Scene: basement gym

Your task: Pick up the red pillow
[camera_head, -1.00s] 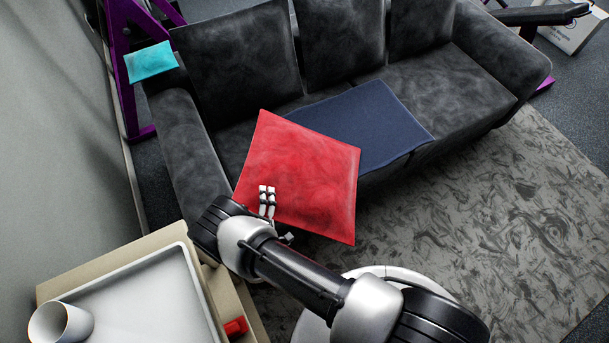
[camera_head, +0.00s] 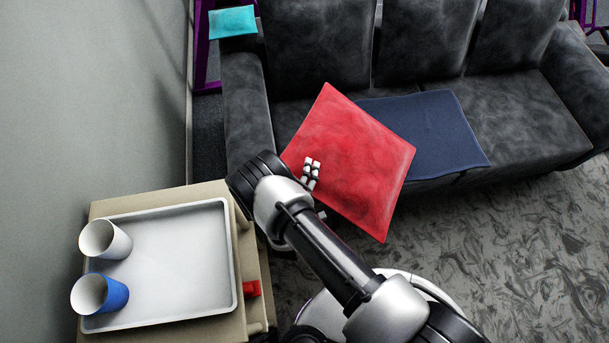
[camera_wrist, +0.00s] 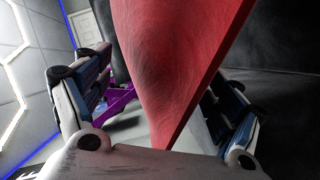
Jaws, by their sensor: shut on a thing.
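The red pillow (camera_head: 352,158) is a square cushion, held tilted in front of the dark sofa in the head view. My gripper (camera_head: 311,172) is shut on the pillow near its left edge. In the wrist view the red pillow (camera_wrist: 178,60) rises between the two fingers of my gripper (camera_wrist: 165,110), and its lower part narrows toward the palm. The pillow hides part of the sofa seat and of the blue cloth behind it.
A dark grey sofa (camera_head: 515,110) carries a navy cloth (camera_head: 440,130) on its seat and a teal cushion (camera_head: 233,21) on its left arm. At lower left a cabinet holds a tray (camera_head: 170,270) with a white cup (camera_head: 108,240) and a blue cup (camera_head: 103,294). Patterned rug lies at right.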

